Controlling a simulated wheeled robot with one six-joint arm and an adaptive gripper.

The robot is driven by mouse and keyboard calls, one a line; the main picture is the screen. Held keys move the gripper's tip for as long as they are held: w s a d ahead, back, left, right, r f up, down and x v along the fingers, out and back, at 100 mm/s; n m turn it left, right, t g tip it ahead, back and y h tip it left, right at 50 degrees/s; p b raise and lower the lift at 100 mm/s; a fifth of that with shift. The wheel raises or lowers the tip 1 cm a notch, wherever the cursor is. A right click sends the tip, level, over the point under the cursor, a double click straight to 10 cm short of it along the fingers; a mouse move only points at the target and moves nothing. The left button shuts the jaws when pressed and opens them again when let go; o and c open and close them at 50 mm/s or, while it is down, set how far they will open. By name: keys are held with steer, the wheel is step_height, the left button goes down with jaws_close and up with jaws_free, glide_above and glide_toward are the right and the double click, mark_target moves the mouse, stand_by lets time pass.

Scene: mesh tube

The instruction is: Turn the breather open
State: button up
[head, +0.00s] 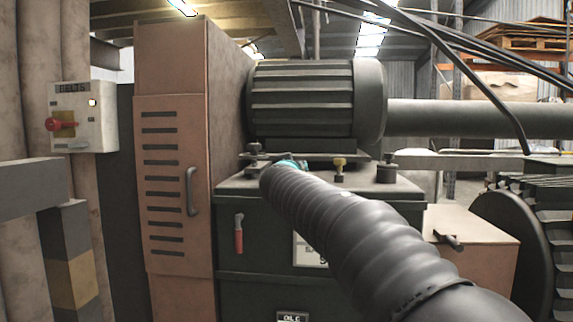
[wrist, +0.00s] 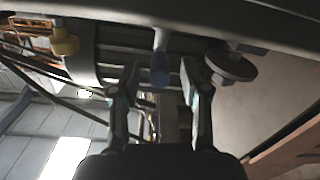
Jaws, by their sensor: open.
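My gripper (head: 290,163) is at the top of a dark tank (head: 255,262), mostly hidden behind my ribbed arm in the head view. In the wrist view, which looks upside down, its two fingers (wrist: 160,100) are apart. A blue-tipped fitting (wrist: 159,68) shows between and beyond them; I cannot tell whether they touch it. A dark round knob (wrist: 230,66) is to the right, close to the right finger. A yellow cap (wrist: 65,38) is at the left and also shows in the head view (head: 340,164). No label shows which fitting is the breather.
A black cap (head: 387,168) stands right of the yellow one, and a dark fitting (head: 254,150) at the tank's back left. A ribbed motor (head: 305,100) is behind. A brown cabinet (head: 180,120) stands left. A red handle (head: 238,236) hangs on the tank front.

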steer(key=shift+w, duration=0.3)
jaws_close()
steer(key=shift+a, duration=0.2)
steer(key=shift+f, duration=0.1)
